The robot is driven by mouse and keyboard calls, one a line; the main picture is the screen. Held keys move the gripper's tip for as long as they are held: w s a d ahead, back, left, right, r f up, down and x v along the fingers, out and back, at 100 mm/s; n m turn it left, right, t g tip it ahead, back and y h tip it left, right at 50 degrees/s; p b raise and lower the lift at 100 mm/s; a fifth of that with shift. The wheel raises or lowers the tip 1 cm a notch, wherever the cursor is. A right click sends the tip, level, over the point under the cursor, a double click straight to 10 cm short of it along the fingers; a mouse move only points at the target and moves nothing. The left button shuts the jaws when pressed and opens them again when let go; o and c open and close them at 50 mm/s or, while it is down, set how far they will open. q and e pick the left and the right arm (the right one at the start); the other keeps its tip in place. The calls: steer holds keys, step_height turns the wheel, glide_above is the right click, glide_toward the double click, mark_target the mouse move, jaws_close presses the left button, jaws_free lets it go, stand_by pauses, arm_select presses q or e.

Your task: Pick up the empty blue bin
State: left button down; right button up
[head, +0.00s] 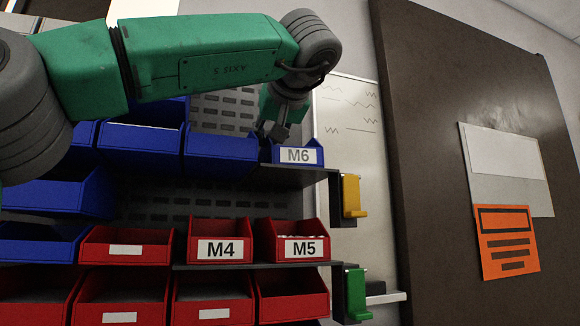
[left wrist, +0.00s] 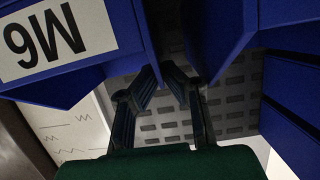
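A blue bin labelled M6 (head: 280,157) sits at the right end of the upper shelf in the head view. Its labelled side fills the upper left of the left wrist view (left wrist: 122,57). Another blue bin (head: 219,146) stands to its left; it also shows at the upper right of the left wrist view (left wrist: 215,30). The inside of both bins is hidden from me. My left gripper (head: 275,131) is at the M6 bin in the head view. Contact with the bin cannot be told. My right gripper is out of view.
More blue bins (head: 55,193) stand at left. Red bins, including M4 (head: 220,250) and M5 (head: 304,249), fill the lower rows. A yellow hook (head: 351,196) and a green hook (head: 357,292) stick out at the rack's right edge. A dark brown panel (head: 440,160) stands at right.

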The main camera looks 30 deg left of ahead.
arm_select(q)
steer(key=shift+s+a+r, duration=0.15)
steer(key=shift+s+a, duration=0.05)
steer(key=shift+a, duration=0.1)
steer(key=shift+w+d+r, duration=0.1)
steer(key=shift+d+r, duration=0.1)
steer(key=shift+r, duration=0.2)
steer(key=shift+w+d+r, duration=0.1)
steer(key=shift+d+r, duration=0.05)
steer(key=shift+r, duration=0.25)
steer(key=r, duration=0.3)
steer(key=shift+s+d+r, duration=0.15)
steer(key=shift+s+r, duration=0.05)
steer(key=shift+r, duration=0.05)
steer(key=shift+w+r, duration=0.15)
steer(key=shift+r, duration=0.65)
steer(key=s+d, duration=1.3)
steer(key=d, duration=0.2)
